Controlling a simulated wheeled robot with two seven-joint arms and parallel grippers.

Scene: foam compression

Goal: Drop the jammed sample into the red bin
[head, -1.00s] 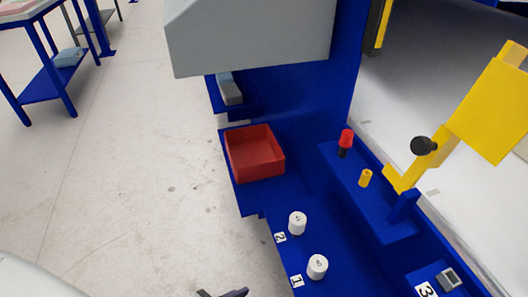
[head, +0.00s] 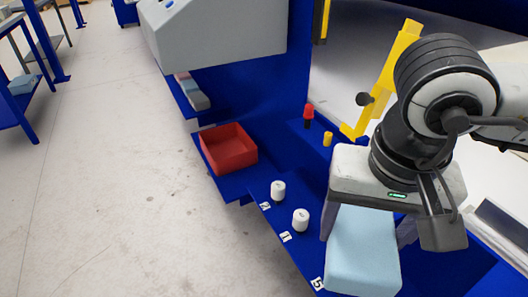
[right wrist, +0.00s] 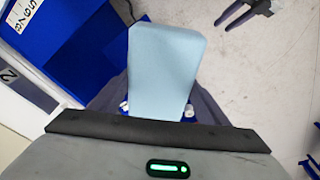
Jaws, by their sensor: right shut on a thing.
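A light blue foam block (head: 363,255), the sample, is held between the fingers of my right gripper (head: 366,232), which is shut on it. In the right wrist view the block (right wrist: 163,70) stands out from between the dark fingers. The red bin (head: 228,150) is an open tray on the blue bench, left of and beyond my right gripper and clear of it. Its visible inside looks empty. My left gripper (right wrist: 236,16) shows only at the top right of the right wrist view, with its fingers apart and nothing between them.
Two white cylinders (head: 278,190) (head: 301,219) stand on the blue bench (head: 258,187) between the block and the bin. A red-topped post (head: 308,112), a small yellow peg (head: 327,139) and a yellow lever (head: 382,85) stand behind. A grey housing (head: 215,35) overhangs beyond the bin.

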